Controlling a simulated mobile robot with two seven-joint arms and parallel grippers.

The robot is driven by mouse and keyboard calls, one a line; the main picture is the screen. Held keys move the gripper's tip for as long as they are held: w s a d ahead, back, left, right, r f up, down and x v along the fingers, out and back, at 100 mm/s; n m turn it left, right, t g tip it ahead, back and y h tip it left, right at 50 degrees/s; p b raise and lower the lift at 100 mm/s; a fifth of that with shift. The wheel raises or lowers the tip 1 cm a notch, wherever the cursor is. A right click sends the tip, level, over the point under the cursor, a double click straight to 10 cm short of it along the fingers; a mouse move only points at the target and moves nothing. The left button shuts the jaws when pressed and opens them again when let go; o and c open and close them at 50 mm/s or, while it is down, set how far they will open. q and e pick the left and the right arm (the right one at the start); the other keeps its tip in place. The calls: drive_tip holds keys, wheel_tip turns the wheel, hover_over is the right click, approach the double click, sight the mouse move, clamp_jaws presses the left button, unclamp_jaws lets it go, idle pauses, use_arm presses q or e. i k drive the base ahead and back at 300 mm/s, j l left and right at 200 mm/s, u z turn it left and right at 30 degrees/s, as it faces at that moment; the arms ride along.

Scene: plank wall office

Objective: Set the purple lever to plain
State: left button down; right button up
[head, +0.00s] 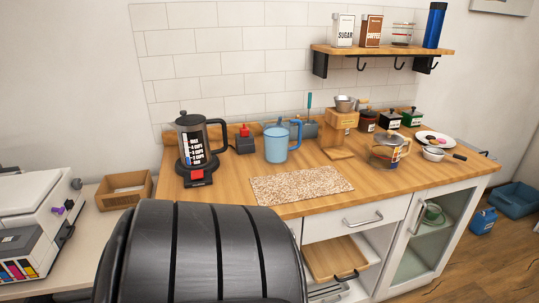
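A small purple lever (68,205) sits on the right side of a white and grey printer (42,225) at the left edge of the head view. The lever is small here, and I cannot read any markings beside it or tell its setting. A dark round knob (76,184) is above it, near the top of the printer. Neither of my grippers is in view.
A black ribbed chair back (200,255) fills the lower middle, right of the printer. The wooden counter (225,180) holds a kettle-like black coffee press (193,140), a blue jug (277,144) and a speckled mat (300,185).

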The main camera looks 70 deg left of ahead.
sight(60, 211)
drive_tip(key=i+u, duration=0.1)
drive_tip(key=u, duration=3.9)
